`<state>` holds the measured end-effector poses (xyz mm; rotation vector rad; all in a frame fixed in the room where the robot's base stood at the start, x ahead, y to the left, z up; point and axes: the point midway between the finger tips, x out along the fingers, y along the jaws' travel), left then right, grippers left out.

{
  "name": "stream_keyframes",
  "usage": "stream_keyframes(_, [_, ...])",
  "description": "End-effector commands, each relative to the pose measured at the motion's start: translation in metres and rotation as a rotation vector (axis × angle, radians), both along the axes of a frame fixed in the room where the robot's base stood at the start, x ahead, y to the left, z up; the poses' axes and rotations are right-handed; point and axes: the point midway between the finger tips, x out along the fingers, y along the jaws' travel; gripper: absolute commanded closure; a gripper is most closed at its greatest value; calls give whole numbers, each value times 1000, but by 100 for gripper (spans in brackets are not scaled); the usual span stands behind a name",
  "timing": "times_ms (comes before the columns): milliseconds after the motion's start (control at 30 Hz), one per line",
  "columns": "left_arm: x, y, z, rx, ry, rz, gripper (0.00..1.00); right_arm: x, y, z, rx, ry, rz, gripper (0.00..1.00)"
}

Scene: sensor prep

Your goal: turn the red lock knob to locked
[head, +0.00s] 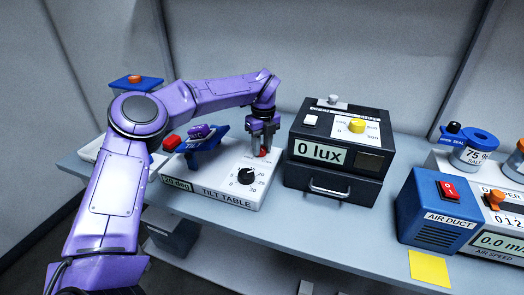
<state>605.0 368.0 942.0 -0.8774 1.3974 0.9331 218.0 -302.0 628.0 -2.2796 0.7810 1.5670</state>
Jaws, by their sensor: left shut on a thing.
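The red lock knob (263,151) is a small red piece on top of the white tilt table unit (224,196), at its back right. My left gripper (262,148) points straight down over it and is shut on it. The fingers hide part of the knob, and I cannot read any lock marking around it. The black dial (246,177) on the same unit has a printed scale. The unit's display reads about 20 deg. My right gripper does not show.
The black lux box (336,150) stands close on the right, with a yellow knob (357,126). The blue air duct unit (438,211) is further right. The shelf front between them is clear.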

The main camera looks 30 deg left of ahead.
Motion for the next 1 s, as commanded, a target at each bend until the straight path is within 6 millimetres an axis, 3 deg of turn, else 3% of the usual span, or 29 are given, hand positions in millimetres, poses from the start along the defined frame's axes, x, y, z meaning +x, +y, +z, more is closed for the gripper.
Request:
stream_keyframes(700, [1, 3, 0, 5, -3, 73, 98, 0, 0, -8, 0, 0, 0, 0])
stream_keyframes(733, [1, 3, 0, 5, -3, 73, 57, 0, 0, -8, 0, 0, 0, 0])
stream_keyframes(767, [1, 2, 0, 5, -3, 73, 48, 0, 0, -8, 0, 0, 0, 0])
stream_keyframes(800, [1, 2, 0, 4, -3, 73, 42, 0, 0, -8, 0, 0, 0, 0])
stream_keyframes(1000, [0, 1, 0, 3, -1, 71, 42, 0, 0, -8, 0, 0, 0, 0])
